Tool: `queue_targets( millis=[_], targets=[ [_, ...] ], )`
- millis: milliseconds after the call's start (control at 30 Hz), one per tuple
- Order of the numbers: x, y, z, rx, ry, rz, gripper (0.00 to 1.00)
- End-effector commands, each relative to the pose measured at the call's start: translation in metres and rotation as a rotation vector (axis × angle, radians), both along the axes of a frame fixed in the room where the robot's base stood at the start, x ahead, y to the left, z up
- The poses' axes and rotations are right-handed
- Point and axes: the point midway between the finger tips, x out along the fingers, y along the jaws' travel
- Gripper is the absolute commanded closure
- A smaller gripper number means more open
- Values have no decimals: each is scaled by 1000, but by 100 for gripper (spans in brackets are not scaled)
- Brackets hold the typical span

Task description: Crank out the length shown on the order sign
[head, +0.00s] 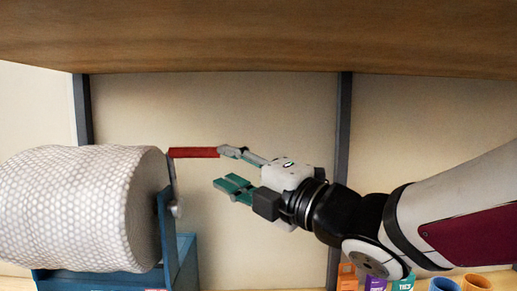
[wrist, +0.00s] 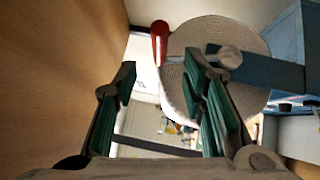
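A large white roll with a bumpy, bubble-like surface (head: 75,205) sits on a blue stand (head: 180,255) at the left of the head view. A red crank handle (head: 193,152) sticks out to the right from the crank at the roll's end. My gripper (head: 221,168) is open and empty. Its upper finger appears close to the handle's free end; I cannot tell whether they touch. In the wrist view the red handle (wrist: 160,42) shows beyond and between the open fingers, in front of the roll's round end (wrist: 232,38). No order sign is readable.
A wooden board (head: 260,38) spans the top of the head view, above my arm. Dark upright posts (head: 342,170) stand against the pale back wall. Small orange, purple and teal boxes (head: 403,283) and blue and orange cups (head: 476,283) stand at the lower right.

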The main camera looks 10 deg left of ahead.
Motion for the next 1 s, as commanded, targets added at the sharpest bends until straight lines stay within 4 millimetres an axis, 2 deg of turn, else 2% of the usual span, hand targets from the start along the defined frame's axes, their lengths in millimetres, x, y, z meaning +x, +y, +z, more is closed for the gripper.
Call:
queue_targets(
  millis=[300,500,700,967,1000],
  targets=[
    [30,53,9,0,2,1,62],
    [46,77,13,-1,2,-1,62],
    [53,88,15,0,2,-3,62],
    [54,89,15,1,1,-3,62],
    [54,89,15,1,1,-3,64]
  ],
)
